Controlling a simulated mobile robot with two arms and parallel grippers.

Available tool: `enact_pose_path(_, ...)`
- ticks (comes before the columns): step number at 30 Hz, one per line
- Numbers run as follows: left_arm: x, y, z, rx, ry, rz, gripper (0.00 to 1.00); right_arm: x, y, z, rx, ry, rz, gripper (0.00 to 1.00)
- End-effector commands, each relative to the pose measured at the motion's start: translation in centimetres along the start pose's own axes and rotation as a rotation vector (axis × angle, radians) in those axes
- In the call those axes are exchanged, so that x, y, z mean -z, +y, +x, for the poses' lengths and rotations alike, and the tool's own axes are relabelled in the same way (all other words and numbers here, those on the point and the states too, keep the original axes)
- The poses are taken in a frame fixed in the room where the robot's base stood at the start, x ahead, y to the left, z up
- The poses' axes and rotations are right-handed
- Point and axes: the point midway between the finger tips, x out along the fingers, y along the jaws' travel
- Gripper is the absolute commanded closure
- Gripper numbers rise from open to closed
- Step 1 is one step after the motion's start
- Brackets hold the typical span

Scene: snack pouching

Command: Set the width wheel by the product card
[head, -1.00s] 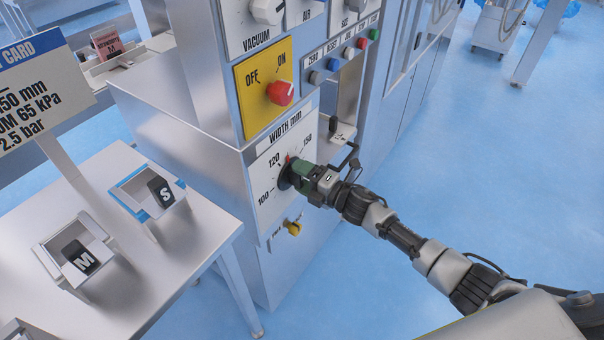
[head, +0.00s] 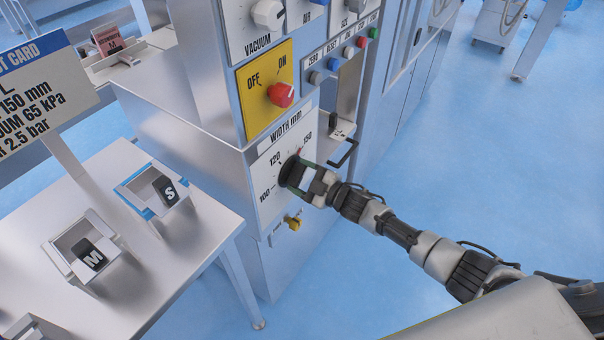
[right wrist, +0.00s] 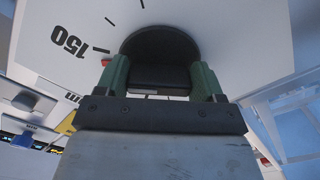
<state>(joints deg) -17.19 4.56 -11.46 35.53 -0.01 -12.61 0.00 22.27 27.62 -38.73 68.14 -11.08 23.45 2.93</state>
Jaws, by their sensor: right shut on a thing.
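The width dial plate (head: 266,196), labelled WIDTH mm with marks 100, 120 and 150, is on the machine's front. Its dark round wheel (right wrist: 160,42) is mostly hidden in the head view. My right gripper (head: 290,174) is shut on the wheel, its green fingers on either side of the grip bar in the right wrist view (right wrist: 160,78). A small red mark shows at the wheel's upper edge, on the side toward 150; its exact reading is unclear. The product card (head: 45,95), cut off at left, shows L, 150 mm, 65 kPa and 2.5 bar. My left gripper is not in view.
Above the dial are a yellow OFF/ON plate with a red knob (head: 281,94) and the vacuum knob (head: 267,13). A yellow knob (head: 292,223) is below. A steel table (head: 190,238) at left holds trays with M and S blocks.

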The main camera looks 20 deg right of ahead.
Motion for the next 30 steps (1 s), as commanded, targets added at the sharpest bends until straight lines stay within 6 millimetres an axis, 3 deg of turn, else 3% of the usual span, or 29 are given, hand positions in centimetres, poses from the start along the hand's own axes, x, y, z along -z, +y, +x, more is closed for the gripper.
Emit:
enact_pose_path(12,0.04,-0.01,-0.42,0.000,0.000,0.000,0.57,-0.09,-0.25,-0.07,0.002,-0.003,0.189,0.56)
enact_pose_path(29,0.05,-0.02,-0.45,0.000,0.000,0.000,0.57,-0.11,-0.33,-0.08,0.002,-0.003,0.215,0.56)
enact_pose_path(30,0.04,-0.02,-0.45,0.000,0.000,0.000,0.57,-0.11,-0.33,-0.08,0.002,-0.003,0.215,0.26)
